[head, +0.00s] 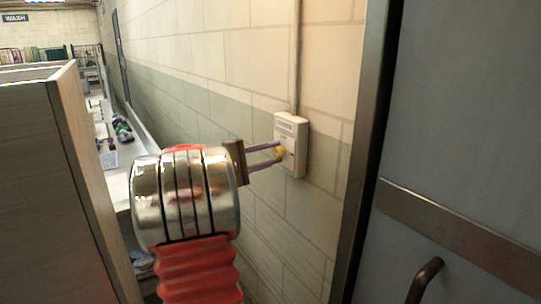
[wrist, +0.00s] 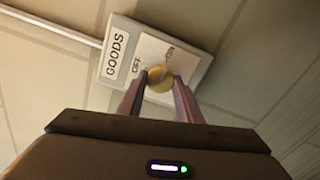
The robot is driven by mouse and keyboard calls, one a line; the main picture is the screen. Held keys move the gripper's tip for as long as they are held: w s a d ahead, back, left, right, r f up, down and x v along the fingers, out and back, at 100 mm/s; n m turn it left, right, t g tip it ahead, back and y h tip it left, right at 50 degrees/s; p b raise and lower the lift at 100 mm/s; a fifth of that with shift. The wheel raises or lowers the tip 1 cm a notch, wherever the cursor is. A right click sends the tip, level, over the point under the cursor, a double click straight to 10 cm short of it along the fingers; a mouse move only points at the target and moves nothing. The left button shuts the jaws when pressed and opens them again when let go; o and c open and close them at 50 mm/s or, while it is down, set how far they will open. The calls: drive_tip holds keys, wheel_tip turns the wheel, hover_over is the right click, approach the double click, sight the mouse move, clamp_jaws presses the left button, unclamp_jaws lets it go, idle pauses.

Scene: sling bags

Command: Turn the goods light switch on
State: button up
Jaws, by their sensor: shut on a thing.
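The goods light switch (head: 299,158) is a pale box on the block wall, left of the door, with a conduit running up from it. In the wrist view its plate (wrist: 190,62) carries the words GOODS, OFF and ON. A round yellow knob (wrist: 160,74) sticks out from the plate, below the OFF and ON words in that view. My gripper (head: 277,153) reaches the switch from the left, and its two thin fingers are shut on the knob, one on each side. The fingertips (wrist: 160,82) partly cover the knob, so I cannot tell which way it is set.
A grey door (head: 460,150) with a dark handle (head: 425,280) and frame stands close on the right. A tall panel (head: 50,190) stands at the left. Behind it a counter with a basket (head: 108,158) runs along the wall. A WASH sign (head: 15,18) hangs far back.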

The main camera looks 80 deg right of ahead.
drive_tip(key=o, duration=1)
drive_tip(key=shift+o, duration=0.2)
drive_tip(key=v, duration=1.3)
drive_tip(key=shift+w+a, duration=0.3)
drive_tip(key=shift+f, duration=0.1)
